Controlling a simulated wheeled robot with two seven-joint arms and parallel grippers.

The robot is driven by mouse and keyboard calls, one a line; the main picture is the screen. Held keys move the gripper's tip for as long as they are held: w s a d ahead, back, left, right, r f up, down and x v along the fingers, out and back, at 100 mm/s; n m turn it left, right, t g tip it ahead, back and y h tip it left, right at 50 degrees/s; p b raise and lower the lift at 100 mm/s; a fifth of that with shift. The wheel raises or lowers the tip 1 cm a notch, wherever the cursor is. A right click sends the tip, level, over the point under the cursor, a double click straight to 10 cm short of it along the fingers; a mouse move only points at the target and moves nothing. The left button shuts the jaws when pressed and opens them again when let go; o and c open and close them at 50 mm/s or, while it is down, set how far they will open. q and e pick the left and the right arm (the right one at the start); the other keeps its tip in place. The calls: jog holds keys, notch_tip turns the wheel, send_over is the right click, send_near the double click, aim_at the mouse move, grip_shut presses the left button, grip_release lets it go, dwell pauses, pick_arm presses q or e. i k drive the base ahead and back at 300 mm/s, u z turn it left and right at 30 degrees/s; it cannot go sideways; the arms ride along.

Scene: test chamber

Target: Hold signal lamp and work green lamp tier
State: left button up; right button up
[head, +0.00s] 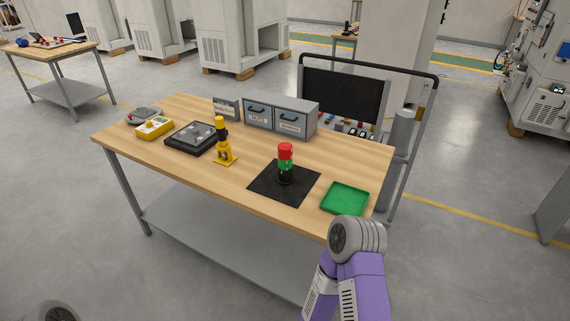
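The signal lamp (286,153) stands upright on a black square mat (261,189) on the workbench. Its upper part is red, and the green lamp tier (285,167) is below the red, partly dark in the small picture. Its lower part and base are black. Neither gripper is in view. A purple and grey part of my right arm shows at the lower right, in front of the bench's front right corner. Only a small grey rounded part of mine shows at the bottom left edge.
The wooden workbench (180,169) also holds a green tray (345,198) right of the mat, a yellow and black upright device (224,155), a dark tray (191,138), a yellow box (154,128) and grey drawers (291,121). A black monitor (343,94) stands behind. Bare wood lies left of the mat.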

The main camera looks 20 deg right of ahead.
aim_at(284, 165)
jog(key=u, duration=1)
jog(key=k, duration=1.3)
jog(key=u, duration=0.75)
jog(key=i, duration=1.15)
jog(key=z, duration=1)
jog(key=i, duration=1.5)
jog(key=z, duration=1.2)
